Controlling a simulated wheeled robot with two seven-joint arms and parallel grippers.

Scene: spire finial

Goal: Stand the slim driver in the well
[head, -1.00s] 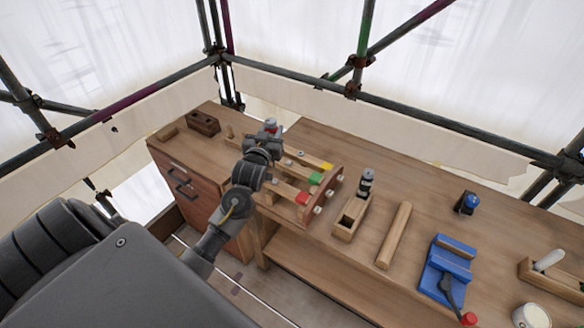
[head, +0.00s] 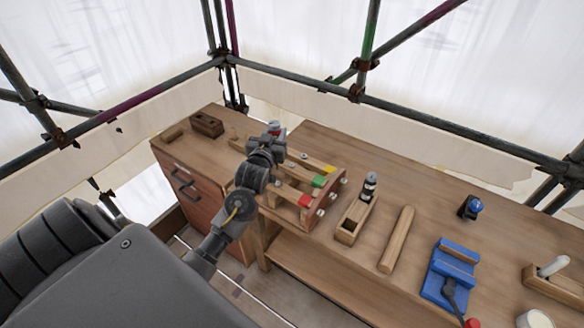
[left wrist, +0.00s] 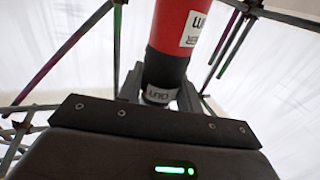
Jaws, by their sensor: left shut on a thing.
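My left gripper (head: 268,138) is over the left part of the bench. In the left wrist view its jaws (left wrist: 160,92) are shut on a red and black cylinder (left wrist: 178,38) with white labels. I take this for the slim driver; its far end is out of that view. In the head view only a small red and grey bit (head: 276,128) shows beyond the wrist. Which thing is the well is not clear: a dark block with openings (head: 207,124) lies at the back left, and a wooden box with a recess (head: 355,220) stands right of centre. My right gripper is not in view.
A wooden rack with red, green and yellow blocks (head: 318,182) lies beside my left wrist. A wooden bar (head: 397,239), a blue vise-like fixture (head: 447,270) and a blue-topped item (head: 470,207) are further right. Scaffold poles (head: 420,124) stand behind the bench.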

